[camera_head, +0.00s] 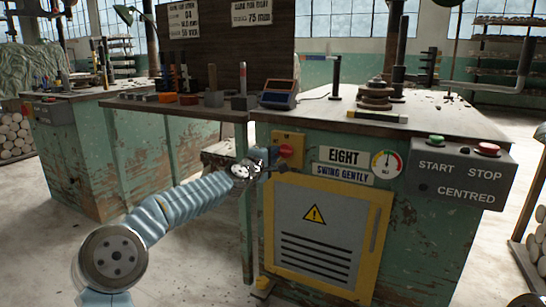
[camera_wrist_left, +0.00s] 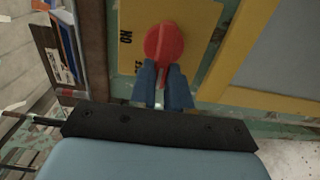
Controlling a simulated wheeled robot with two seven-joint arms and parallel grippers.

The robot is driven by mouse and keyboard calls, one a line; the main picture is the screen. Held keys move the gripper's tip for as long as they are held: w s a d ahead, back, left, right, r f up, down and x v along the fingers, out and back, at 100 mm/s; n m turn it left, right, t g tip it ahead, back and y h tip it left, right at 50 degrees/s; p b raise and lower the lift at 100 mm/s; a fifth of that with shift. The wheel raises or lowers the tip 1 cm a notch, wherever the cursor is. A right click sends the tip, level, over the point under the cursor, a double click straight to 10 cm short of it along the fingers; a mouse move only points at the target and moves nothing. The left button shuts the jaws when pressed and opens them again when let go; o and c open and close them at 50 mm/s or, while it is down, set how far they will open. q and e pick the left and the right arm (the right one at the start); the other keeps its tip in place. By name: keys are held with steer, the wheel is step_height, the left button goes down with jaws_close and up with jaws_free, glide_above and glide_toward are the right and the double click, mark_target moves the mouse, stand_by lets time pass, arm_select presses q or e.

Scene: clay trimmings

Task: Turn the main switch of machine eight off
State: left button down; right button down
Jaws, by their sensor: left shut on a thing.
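Machine eight is a worn green bench cabinet with an EIGHT sign (camera_head: 343,156) on its front. Its main switch is a red rotary knob (camera_head: 286,150) on a yellow plate (camera_head: 284,138), left of the sign. In the left wrist view the red knob (camera_wrist_left: 166,40) shows large, with the letters of ON beside it on the yellow plate (camera_wrist_left: 200,18) and other lettering partly hidden below. My left gripper (camera_head: 276,157) is at the knob. Its two blue fingers (camera_wrist_left: 164,78) are shut on the knob's near part, hiding that part. My right gripper is not in view.
A yellow-framed panel door (camera_head: 318,232) lies below the switch. A gauge (camera_head: 386,164) and a grey START/STOP box (camera_head: 459,172) are to the right. A tablet-like device (camera_head: 279,94) and a banding wheel (camera_head: 375,96) stand on top. Open floor lies at front left.

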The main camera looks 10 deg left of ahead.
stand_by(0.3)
arm_select(q)
steer(key=c, duration=1.1)
jaws_free()
steer(key=shift+b+v, duration=1.2)
steer(key=shift+v, duration=5.7)
steer(key=shift+f, duration=0.1)
